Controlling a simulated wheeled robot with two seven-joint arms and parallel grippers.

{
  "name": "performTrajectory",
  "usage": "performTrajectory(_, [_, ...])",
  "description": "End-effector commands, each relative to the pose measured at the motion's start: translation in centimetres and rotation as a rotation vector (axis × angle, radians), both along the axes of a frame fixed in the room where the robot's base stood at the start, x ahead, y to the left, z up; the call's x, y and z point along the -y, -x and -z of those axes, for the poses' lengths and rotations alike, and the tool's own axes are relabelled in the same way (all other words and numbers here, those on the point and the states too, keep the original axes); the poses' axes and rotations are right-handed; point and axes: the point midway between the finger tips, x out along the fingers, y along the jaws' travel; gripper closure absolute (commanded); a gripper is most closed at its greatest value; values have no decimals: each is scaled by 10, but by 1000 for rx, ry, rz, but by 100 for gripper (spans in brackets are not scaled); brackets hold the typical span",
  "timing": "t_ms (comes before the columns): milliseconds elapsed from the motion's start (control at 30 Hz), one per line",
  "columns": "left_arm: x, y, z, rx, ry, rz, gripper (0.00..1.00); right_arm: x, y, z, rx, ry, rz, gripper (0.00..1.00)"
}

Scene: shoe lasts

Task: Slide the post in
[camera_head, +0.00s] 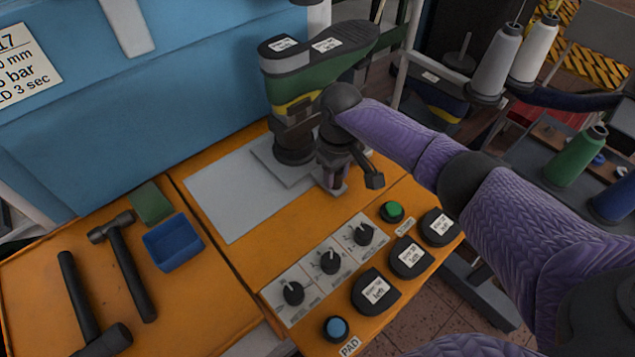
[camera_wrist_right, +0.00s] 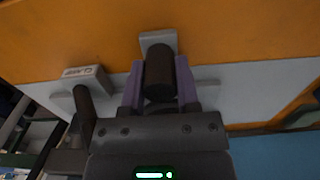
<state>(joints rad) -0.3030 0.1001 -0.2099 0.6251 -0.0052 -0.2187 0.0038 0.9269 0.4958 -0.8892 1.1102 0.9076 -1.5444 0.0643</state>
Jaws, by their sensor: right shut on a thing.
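A dark post (camera_head: 294,148) stands on a grey plate (camera_head: 270,160) on the orange bench. A green, yellow and dark shoe last (camera_head: 320,55) sits on top of it, sole up. My right gripper (camera_head: 333,178) is low in front of the post, pointing down. In the right wrist view its purple fingers (camera_wrist_right: 160,88) are shut on a dark upright handle (camera_wrist_right: 159,70), which stands in front of a grey tab (camera_wrist_right: 158,38). In the head view my gripper hides most of this handle. My left gripper is not in view.
A dark lever (camera_head: 373,180) stands close right of my gripper. A blue machine body (camera_head: 150,90) stands behind. Hammers (camera_head: 125,265) and a blue tray (camera_head: 173,243) lie left.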

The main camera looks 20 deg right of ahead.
Motion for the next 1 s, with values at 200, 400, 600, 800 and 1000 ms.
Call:
performTrajectory(200, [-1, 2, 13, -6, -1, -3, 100, 33, -13, 2, 2, 0, 4, 100])
performTrajectory(400, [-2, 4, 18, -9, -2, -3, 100, 49, -19, 1, 3, -1, 1, 100])
performTrajectory(600, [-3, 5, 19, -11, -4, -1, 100, 55, -21, 0, 4, 0, 0, 100])
performTrajectory(800, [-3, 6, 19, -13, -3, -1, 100, 56, -21, -1, 6, 1, 1, 100])
performTrajectory(1000, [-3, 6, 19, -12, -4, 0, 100, 56, -21, -1, 4, 1, 2, 35])
